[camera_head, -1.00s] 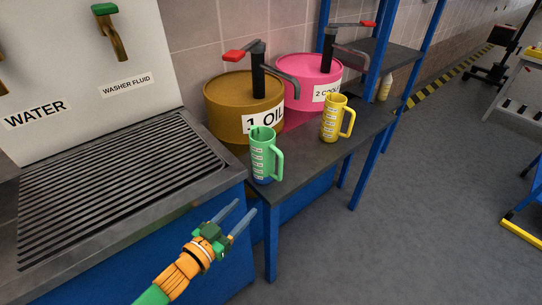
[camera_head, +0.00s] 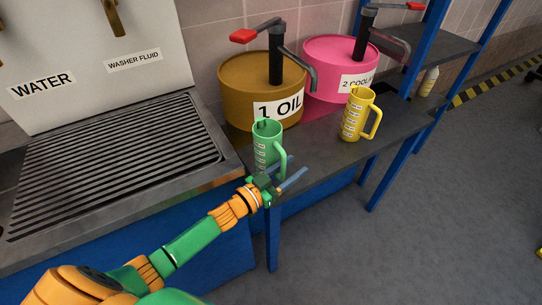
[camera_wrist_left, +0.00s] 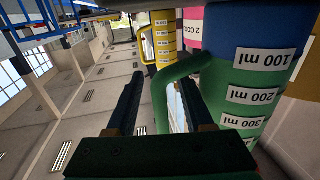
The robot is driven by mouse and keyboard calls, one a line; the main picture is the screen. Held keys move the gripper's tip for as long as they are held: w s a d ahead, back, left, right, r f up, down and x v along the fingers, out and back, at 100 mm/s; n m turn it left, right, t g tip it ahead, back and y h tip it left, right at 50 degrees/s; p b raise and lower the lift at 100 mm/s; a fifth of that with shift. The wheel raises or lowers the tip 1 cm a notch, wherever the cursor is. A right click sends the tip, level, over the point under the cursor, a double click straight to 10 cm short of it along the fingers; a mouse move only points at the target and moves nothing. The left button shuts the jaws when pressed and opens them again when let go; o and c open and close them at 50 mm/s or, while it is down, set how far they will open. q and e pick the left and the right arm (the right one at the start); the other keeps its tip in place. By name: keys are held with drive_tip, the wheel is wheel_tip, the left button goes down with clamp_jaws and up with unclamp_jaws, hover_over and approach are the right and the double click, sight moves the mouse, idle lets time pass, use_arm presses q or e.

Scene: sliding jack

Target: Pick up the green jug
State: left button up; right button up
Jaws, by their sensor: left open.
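The green jug (camera_head: 266,148) stands upright on the dark bench top in front of the brown drum, its handle facing right. My left gripper (camera_head: 293,166) is open at the lower right of the jug, by its handle, and hides part of the jug's base. In the left wrist view, the jug (camera_wrist_left: 243,85) with its volume labels fills the right side. Its handle shows between the two open fingers of my gripper (camera_wrist_left: 158,85); I cannot tell how deep it sits between them. My right gripper is not in view.
A yellow jug (camera_head: 355,116) stands to the right on the same bench (camera_head: 320,146). Behind are the brown oil drum (camera_head: 240,88) and pink coolant drum (camera_head: 330,62), with pump spouts overhanging. A grated sink (camera_head: 110,150) lies left. Open floor is at the right.

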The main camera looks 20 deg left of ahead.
use_arm(q)
clamp_jaws()
idle(1.4)
